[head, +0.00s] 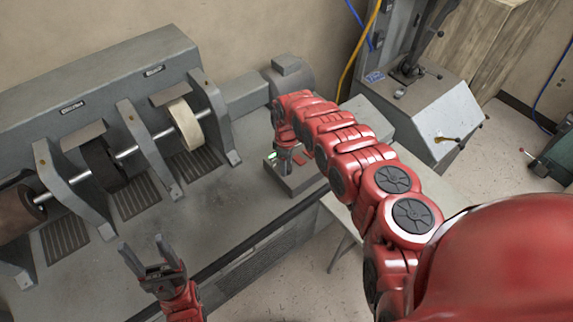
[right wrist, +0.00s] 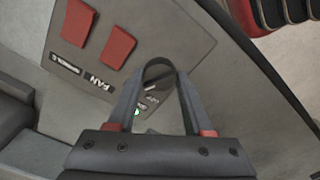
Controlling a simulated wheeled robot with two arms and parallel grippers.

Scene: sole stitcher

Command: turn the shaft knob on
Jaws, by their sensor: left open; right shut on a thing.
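The shaft knob (right wrist: 158,76) is a dark round knob on the grey control panel in the right wrist view. My right gripper (right wrist: 159,66) is shut on it, with a finger on either side, and partly covers it. Small white lettering and a lit green spot (right wrist: 137,112) lie beside the knob. In the head view, my right gripper (head: 287,160) reaches down to the control box (head: 303,181), and the knob is hidden there. My left gripper (head: 141,246) is open and empty in front of the bench, away from the box.
Two red switches (right wrist: 116,47) sit on the panel near a FAN label (right wrist: 100,84). A grey machine with a shaft (head: 160,135) and wheels stands along the wall at left. A grey cabinet (head: 437,115) with levers stands at right. The bench front (head: 205,215) is clear.

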